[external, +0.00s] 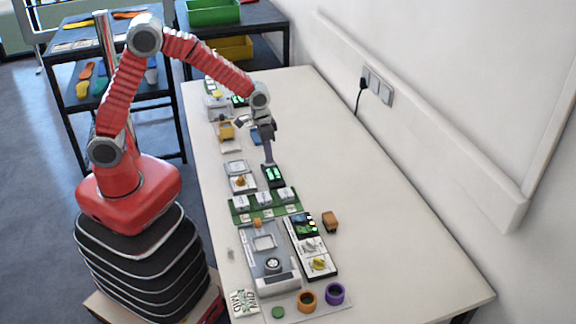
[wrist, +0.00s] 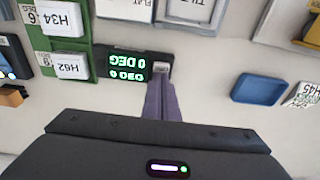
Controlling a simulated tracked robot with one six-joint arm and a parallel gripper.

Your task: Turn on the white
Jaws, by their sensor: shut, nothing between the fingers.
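My gripper (external: 268,158) points down over the long white table (external: 345,170), and its fingers are shut with nothing between them. In the wrist view the closed fingertips (wrist: 160,82) are at the right end of a small black box with a green lit display (wrist: 127,67). The display reads upside down, with "DEG" and zeros. A small pale switch (wrist: 161,69) at the box's right end is right by the fingertips; I cannot tell whether they touch it. The black box also shows in the external view (external: 273,177), just below my gripper.
A green board (external: 265,212) with white labelled blocks lies beside the box. Nearer are a grey machine (external: 258,277), a black panel (external: 311,247), and orange (external: 306,300) and purple (external: 335,293) rings. A blue tray (wrist: 258,89) lies to the right in the wrist view. The table's right side is clear.

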